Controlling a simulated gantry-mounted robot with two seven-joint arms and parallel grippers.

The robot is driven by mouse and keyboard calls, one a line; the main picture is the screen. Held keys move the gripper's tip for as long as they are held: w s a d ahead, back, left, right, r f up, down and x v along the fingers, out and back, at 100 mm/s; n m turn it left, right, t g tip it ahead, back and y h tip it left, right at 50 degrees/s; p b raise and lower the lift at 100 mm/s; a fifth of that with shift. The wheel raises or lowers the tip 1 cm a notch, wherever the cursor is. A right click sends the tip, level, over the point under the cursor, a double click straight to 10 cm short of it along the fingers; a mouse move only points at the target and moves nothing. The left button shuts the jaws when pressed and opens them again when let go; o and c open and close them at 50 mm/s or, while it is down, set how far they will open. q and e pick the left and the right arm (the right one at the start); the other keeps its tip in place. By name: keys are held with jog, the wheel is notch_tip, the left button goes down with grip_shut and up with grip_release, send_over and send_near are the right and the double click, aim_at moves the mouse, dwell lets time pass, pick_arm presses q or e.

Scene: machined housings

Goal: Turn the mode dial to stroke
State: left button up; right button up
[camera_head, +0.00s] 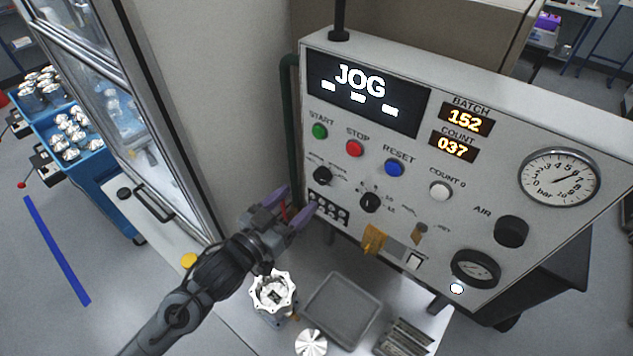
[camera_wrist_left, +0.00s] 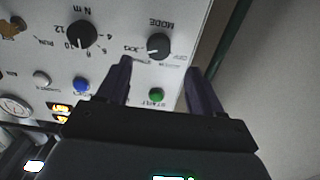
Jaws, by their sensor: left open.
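The mode dial (camera_head: 322,175) is a small black knob at the lower left of the grey control panel (camera_head: 470,90). The large display (camera_head: 366,92) above it reads JOG. In the left wrist view, which is upside down, the mode dial (camera_wrist_left: 158,44) shows below the word MODE, and its white mark points toward the JOG label. Other labels around it are too blurred to read surely. My left gripper (camera_head: 297,203) is open and empty, below and left of the dial, apart from it. In the wrist view its purple fingers (camera_wrist_left: 158,68) straddle the dial's line of sight. My right gripper is not in view.
A torque dial (camera_head: 370,202) sits right of the mode dial. Green start (camera_head: 319,131), red stop (camera_head: 354,148) and blue reset (camera_head: 394,167) buttons sit above. A grey tray (camera_head: 341,308) and a metal housing (camera_head: 272,294) stand below. A green pipe (camera_head: 290,110) runs along the panel's left edge.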

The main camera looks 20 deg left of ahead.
aim_at(319, 179)
pick_arm(q)
jog(key=shift+p+x, duration=0.5)
jog(key=shift+x, duration=3.1)
jog(key=shift+c, duration=0.3)
jog(key=c, duration=1)
